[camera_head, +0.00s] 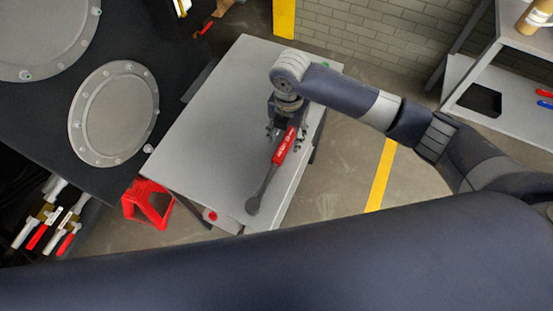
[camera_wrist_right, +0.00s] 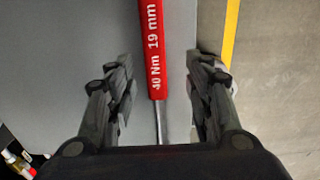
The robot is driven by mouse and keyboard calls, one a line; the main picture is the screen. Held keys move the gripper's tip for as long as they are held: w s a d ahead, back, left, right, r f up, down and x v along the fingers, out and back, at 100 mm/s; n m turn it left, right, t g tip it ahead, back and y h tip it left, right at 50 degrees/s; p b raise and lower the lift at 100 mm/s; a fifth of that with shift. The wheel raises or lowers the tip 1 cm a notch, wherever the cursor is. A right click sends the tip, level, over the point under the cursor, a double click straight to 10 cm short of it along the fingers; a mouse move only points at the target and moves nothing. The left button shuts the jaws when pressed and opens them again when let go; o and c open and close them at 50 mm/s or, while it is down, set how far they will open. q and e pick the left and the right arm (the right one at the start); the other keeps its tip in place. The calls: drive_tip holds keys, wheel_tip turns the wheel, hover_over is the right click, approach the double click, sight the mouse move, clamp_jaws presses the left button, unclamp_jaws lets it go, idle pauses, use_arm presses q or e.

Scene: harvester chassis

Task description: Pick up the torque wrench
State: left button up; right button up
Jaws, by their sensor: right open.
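The torque wrench (camera_head: 265,180) lies on the grey table top, with a red handle and a dark head end toward the front of the table. In the right wrist view its red handle (camera_wrist_right: 155,45) with white lettering runs between the fingers, and a thin metal shaft continues below it. My right gripper (camera_head: 286,133) is over the far part of the handle, pointing down. Its two fingers (camera_wrist_right: 162,95) are spread on either side of the wrench, with gaps on both sides. The far end of the wrench is hidden under the gripper. My left gripper is not visible.
The grey table (camera_head: 200,130) is otherwise mostly clear. A dark chassis with round metal covers (camera_head: 113,113) stands at left. A red stand (camera_head: 147,203) is by the table's left side. A shelf (camera_head: 510,110) stands at right, against a brick wall.

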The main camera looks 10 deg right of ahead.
sight(282, 148)
drive_tip(key=f, duration=0.2)
drive_tip(key=a+f+p, duration=0.1)
drive_tip(key=shift+s+f, duration=0.25)
drive_tip(key=shift+f, duration=0.7)
drive_tip(key=shift+r, duration=0.1)
clamp_jaws()
